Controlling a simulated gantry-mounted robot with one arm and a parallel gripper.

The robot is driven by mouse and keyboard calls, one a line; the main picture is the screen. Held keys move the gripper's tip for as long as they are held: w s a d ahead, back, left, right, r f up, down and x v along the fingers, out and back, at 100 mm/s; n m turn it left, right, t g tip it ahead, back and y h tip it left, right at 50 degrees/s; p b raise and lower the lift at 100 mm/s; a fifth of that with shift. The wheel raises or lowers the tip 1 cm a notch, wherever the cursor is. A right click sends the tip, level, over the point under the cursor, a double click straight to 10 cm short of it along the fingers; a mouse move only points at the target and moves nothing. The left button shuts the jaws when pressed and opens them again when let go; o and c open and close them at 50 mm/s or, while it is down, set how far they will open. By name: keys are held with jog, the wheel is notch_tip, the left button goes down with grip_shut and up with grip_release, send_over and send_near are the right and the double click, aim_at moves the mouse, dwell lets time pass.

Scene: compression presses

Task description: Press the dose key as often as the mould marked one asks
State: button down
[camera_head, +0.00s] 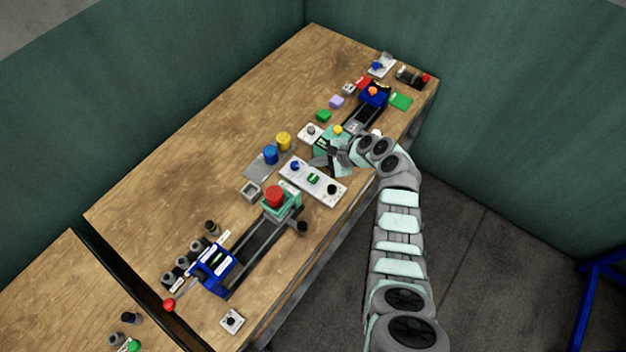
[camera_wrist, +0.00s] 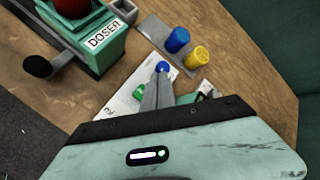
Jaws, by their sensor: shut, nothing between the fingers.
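In the wrist view the blue key (camera_wrist: 163,66) shows just beyond the tips of my gripper (camera_wrist: 159,78), which is shut and empty. I cannot tell whether the tips touch it. My gripper (camera_head: 318,164) reaches over the panel's upper edge in the head view. The press labelled DOSER (camera_wrist: 104,36) stands beside the panel, with a red top (camera_head: 274,196). No mould marking is readable, and the display's digits are unreadable.
A small grey square cup (camera_head: 251,190) is left of the doser. A blue carriage (camera_head: 214,267) sits on the front rail. The table's middle left is clear.

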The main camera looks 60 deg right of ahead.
jog(key=b, duration=0.3)
send_over(316, 179)
notch_tip(316, 179, down, 5)
jog(key=shift+r, duration=0.2)
jog(key=shift+f+b, duration=0.55)
jog(key=shift+f, duration=0.3)
jog(key=shift+f, duration=0.15)
dwell(0.8)
jog(key=shift+f, duration=0.25)
jog(key=shift+f+b, duration=0.5)
jog(key=shift+f, duration=0.05)
dwell(0.6)
jog(key=shift+r, duration=0.1)
jog(key=shift+r+p, duration=0.85)
jog(key=shift+p, duration=0.2)
jog(key=shift+r, duration=0.1)
